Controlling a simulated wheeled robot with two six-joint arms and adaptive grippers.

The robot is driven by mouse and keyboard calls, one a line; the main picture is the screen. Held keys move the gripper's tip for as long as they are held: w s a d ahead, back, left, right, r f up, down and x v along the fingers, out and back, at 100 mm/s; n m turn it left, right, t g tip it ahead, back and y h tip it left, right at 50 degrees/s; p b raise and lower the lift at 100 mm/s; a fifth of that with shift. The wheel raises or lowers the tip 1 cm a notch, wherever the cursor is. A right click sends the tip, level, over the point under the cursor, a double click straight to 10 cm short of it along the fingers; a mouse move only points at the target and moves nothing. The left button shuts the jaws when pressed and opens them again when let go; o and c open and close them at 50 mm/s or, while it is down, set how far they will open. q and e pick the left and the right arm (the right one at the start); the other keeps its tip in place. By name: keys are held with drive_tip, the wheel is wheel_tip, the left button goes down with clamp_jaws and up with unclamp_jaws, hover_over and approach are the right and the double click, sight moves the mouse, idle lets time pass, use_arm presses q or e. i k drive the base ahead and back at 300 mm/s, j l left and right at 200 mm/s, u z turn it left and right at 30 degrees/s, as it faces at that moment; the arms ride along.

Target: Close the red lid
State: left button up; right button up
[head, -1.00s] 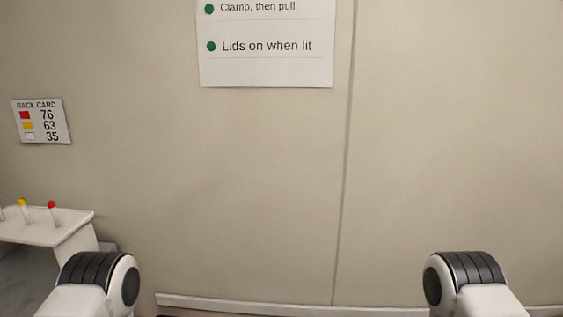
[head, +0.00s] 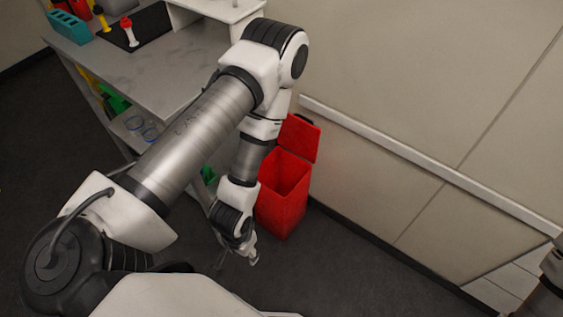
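A red bin (head: 284,212) stands on the floor beside the end of the bench, against the wall. Its red lid (head: 300,138) is raised and tilted back towards the wall, so the bin's mouth is open. My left arm crosses in front of the bench and hides part of the bin's left side. My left gripper (head: 243,262) points down, just left of and in front of the bin. Its fingers are small and partly hidden, so their opening is unclear. Part of my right arm shows at the right edge, but its gripper is out of view.
The grey bench (head: 150,75) at the upper left bears a dark mat (head: 150,30) with a red-capped tube (head: 129,32), a teal rack (head: 70,27) and a white stand (head: 225,12). A white rail (head: 400,150) runs along the wall. The floor right of the bin is clear.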

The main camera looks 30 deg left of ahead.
sight(301, 137)
drive_tip(key=u, duration=1)
